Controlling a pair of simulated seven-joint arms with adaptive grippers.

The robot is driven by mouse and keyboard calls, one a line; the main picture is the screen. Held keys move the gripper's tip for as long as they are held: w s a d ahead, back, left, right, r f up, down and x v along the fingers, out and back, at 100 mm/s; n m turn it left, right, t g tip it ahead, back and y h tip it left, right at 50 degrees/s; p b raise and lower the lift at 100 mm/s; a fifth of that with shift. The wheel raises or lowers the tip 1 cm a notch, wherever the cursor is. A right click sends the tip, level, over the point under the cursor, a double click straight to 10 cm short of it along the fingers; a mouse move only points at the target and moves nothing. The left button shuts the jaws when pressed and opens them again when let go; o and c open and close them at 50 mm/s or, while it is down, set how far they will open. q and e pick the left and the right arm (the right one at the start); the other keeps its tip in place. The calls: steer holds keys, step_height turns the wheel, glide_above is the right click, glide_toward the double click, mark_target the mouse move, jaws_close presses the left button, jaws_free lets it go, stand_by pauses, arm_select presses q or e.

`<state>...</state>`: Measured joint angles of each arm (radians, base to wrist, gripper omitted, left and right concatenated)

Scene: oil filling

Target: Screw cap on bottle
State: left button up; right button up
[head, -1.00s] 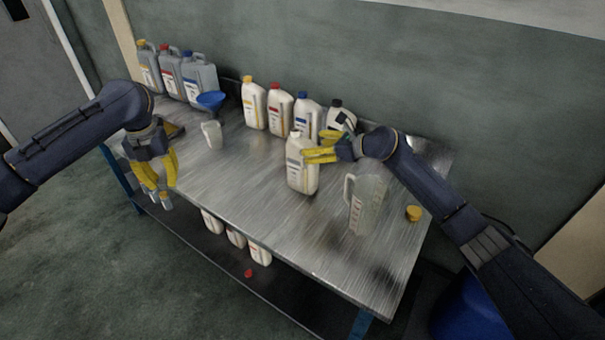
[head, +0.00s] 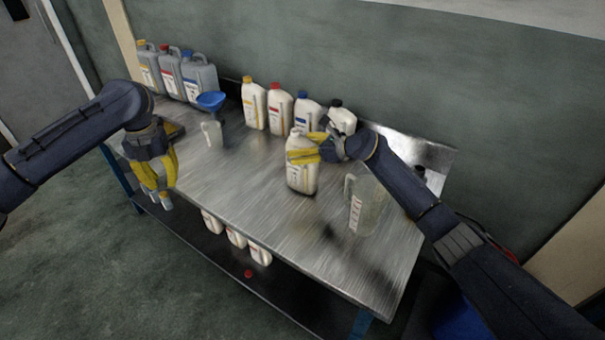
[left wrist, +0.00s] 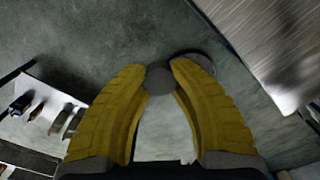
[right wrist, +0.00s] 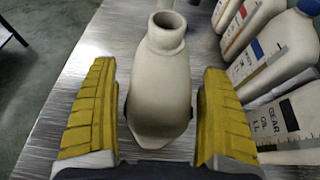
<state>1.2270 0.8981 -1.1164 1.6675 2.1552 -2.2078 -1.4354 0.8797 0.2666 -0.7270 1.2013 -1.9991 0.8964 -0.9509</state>
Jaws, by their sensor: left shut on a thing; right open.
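The white bottle (head: 301,178) stands upright near the middle of the table. Its neck is bare and open in the right wrist view (right wrist: 167,32). My right gripper (head: 304,155) is open, with its yellow fingers on either side of the bottle; I see no clear contact. My left gripper (head: 159,194) is off the table's left front edge, away from the bottle, pointing down. It is shut on a small grey round thing (left wrist: 160,80), which looks like a cap; its exact identity is not clear.
Several capped white bottles (head: 281,108) stand along the back. Grey jugs (head: 199,77) and a blue funnel (head: 211,101) are at the back left. A small pitcher (head: 212,134) and a clear measuring jug (head: 366,203) stand on the table. The front middle is clear.

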steer(key=c, duration=1.7)
steer(key=shift+o, duration=0.2)
steer(key=shift+r, duration=0.1)
steer(key=shift+r, duration=0.1)
step_height(320, 180, up, 20)
steer(key=shift+f, duration=0.25)
stand_by(0.5)
steer(key=shift+r, duration=0.15)
stand_by(0.4)
